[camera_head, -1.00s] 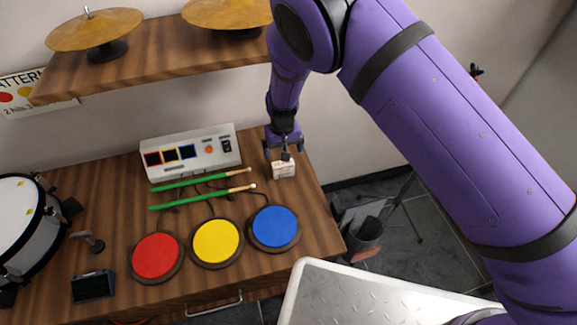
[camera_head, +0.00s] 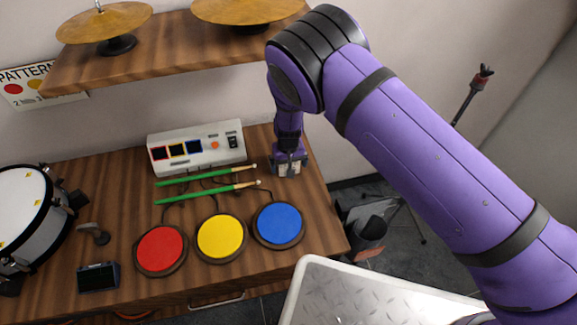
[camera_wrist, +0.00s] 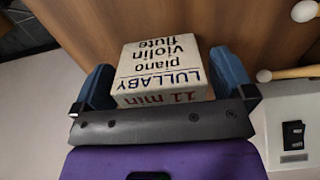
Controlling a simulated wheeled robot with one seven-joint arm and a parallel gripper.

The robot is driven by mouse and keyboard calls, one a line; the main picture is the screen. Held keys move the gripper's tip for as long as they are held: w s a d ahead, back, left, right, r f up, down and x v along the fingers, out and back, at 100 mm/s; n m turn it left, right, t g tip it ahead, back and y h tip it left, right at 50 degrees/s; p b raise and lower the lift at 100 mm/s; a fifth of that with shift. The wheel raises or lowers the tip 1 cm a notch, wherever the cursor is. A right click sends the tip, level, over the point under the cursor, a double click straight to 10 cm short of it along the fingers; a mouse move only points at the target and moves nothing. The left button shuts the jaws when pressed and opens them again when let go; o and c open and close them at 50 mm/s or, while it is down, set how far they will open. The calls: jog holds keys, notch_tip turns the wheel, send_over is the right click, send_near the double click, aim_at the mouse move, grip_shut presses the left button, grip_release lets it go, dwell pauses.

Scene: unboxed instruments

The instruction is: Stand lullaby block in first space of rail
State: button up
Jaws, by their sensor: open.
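The lullaby block (camera_head: 290,170) is a small off-white block on the wooden desk, right of the drumstick tips. In the wrist view the block (camera_wrist: 160,66) shows its lettering "LULLABY", "piano", "violin", "flute" and "11 min", upside down. My gripper (camera_head: 289,162) is down at the block. In the wrist view my gripper's (camera_wrist: 163,84) blue fingers are open on either side of the block, with the right finger very close to it. No part is clearly marked as the rail; a white box (camera_head: 222,157) with three square windows framed red, yellow and blue stands behind the drumsticks.
Two green drumsticks (camera_head: 205,181) lie left of the block. Red (camera_head: 160,248), yellow (camera_head: 220,236) and blue (camera_head: 279,223) pads sit in front. A shelf (camera_head: 170,50) with cymbals overhangs the back. The desk's right edge is close to the block.

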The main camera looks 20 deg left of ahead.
jog(key=shift+c, duration=0.5)
jog(key=c, duration=0.8)
jog(key=shift+r, duration=0.1)
jog(key=shift+c, duration=0.2)
